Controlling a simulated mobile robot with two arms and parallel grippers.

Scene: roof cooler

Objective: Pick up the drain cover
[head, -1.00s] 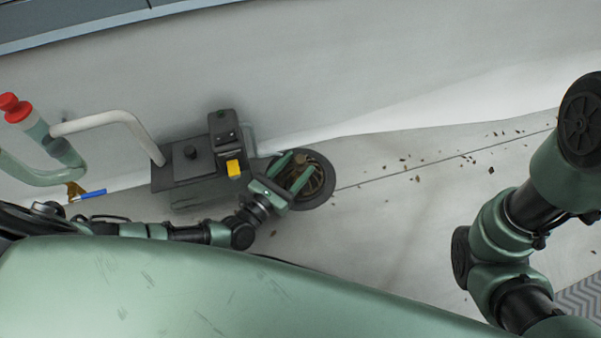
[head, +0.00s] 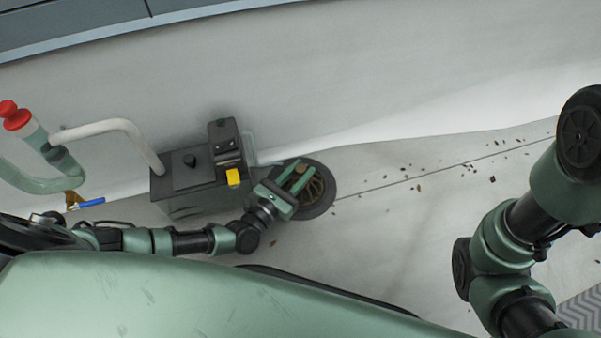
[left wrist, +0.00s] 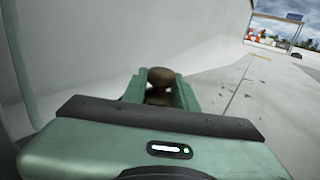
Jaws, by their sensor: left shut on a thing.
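The drain cover (head: 316,188) is a round, brownish ribbed piece inside a dark flat ring (head: 322,206) on the pale roof floor, in the middle of the head view. My left gripper (head: 296,177) is over it, and its green fingers are shut on its knob. In the left wrist view the brown rounded knob (left wrist: 161,77) shows between the fingers (left wrist: 160,92). The fingers and the gripper body hide part of the cover. I cannot tell whether it is lifted off the ring. My right gripper is out of view.
A dark box (head: 190,185) with a yellow tab (head: 233,177) stands close left of the cover. A white bent pipe (head: 110,128) and a red-capped fitting (head: 15,118) are farther left. A wall runs behind. Dry debris (head: 420,187) lies on the open floor at right.

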